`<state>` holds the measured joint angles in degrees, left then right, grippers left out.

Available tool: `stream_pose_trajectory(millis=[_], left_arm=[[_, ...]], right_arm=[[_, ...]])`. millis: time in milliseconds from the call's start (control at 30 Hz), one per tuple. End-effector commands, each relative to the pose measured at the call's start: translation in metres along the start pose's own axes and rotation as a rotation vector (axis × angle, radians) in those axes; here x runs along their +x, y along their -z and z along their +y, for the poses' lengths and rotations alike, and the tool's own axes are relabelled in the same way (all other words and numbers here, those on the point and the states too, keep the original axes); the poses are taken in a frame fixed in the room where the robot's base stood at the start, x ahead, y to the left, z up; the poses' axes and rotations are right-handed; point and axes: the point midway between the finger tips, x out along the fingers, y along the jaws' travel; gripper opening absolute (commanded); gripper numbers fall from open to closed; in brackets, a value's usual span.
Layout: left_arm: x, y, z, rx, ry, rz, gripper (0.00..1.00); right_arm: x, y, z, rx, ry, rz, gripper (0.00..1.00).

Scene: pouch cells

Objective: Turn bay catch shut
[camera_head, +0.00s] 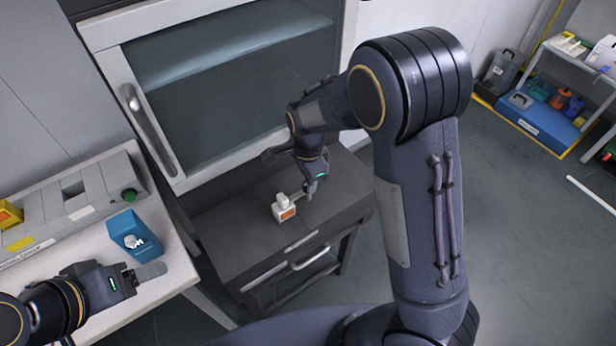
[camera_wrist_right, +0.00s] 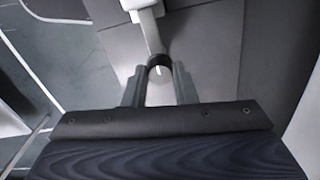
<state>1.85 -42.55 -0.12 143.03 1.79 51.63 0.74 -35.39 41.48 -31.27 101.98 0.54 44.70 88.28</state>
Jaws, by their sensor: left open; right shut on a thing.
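The bay catch (camera_head: 281,210) is a small white block with an orange label, on the dark grey top of a low bench below the glass-fronted cabinet. Its light lever reaches toward my right gripper (camera_head: 309,189). In the right wrist view the lever (camera_wrist_right: 150,35) runs down to a dark end between the two fingers of the right gripper (camera_wrist_right: 159,82), which is shut on it. The bay that the catch belongs to cannot be made out clearly. My left gripper (camera_head: 148,271) is open and empty over the white table, in front of the blue bin.
The glass-fronted cabinet (camera_head: 225,80) with a long handle stands behind the dark bench (camera_head: 235,240), which has a front drawer handle (camera_head: 310,257). The white table (camera_head: 170,290) holds a blue bin (camera_head: 148,246) and a panel with a green button (camera_head: 129,195).

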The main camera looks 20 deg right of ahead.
Motion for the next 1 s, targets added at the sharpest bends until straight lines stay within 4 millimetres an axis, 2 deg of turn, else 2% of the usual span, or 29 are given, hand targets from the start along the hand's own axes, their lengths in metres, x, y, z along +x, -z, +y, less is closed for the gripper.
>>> stream_pose_trajectory(millis=[567, 600, 733, 1000], left_arm=[[-0.0010, 0.0005, 0.0004, 0.000, 0.000, 0.000, 0.67], [-0.0010, 0.0005, 0.0004, 0.000, 0.000, 0.000, 0.67], [-0.0009, 0.0005, 0.0005, 0.000, 0.000, 0.000, 0.67], [-0.0009, 0.0004, 0.0004, 0.000, 0.000, 0.000, 0.67]], right_arm=[[-0.0007, 0.0001, -0.0008, 0.029, 0.003, -0.001, 0.02], [-0.0007, 0.0001, -0.0008, 0.029, 0.003, -0.001, 0.30], [-0.0005, 0.0000, -0.0006, 0.028, 0.002, 0.000, 0.47], [-0.0009, 0.0000, -0.0003, 0.027, 0.001, 0.000, 0.47]])
